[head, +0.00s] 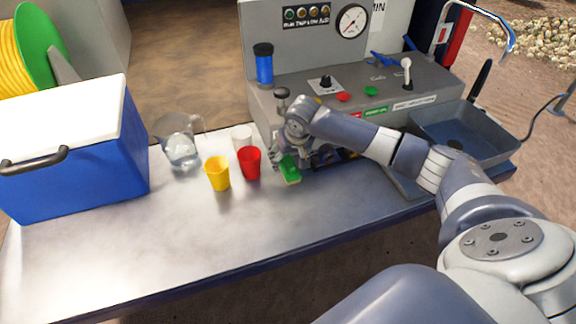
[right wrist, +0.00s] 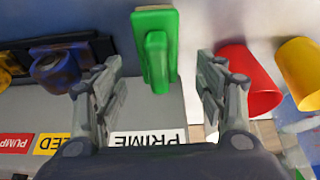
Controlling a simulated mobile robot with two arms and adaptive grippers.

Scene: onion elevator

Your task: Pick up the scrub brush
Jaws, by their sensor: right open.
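The scrub brush is the green block with a raised green handle. In the head view the scrub brush (head: 290,170) lies on the metal counter (head: 150,255), partly hidden by my right gripper. In the right wrist view the scrub brush (right wrist: 157,50) shows between and beyond the two fingers. My right gripper (head: 280,157) is above and close to the brush. In the right wrist view my right gripper (right wrist: 165,95) is open and empty, with one finger on each side of the brush; I see no contact. My left gripper is not in view.
A red cup (head: 250,163) stands just left of the brush, with a yellow cup (head: 217,174), a white cup (head: 242,137) and a clear pitcher (head: 180,142) further left. A blue cooler (head: 75,165) is at left. A grey control panel (head: 290,95) rises behind. The counter's front is clear.

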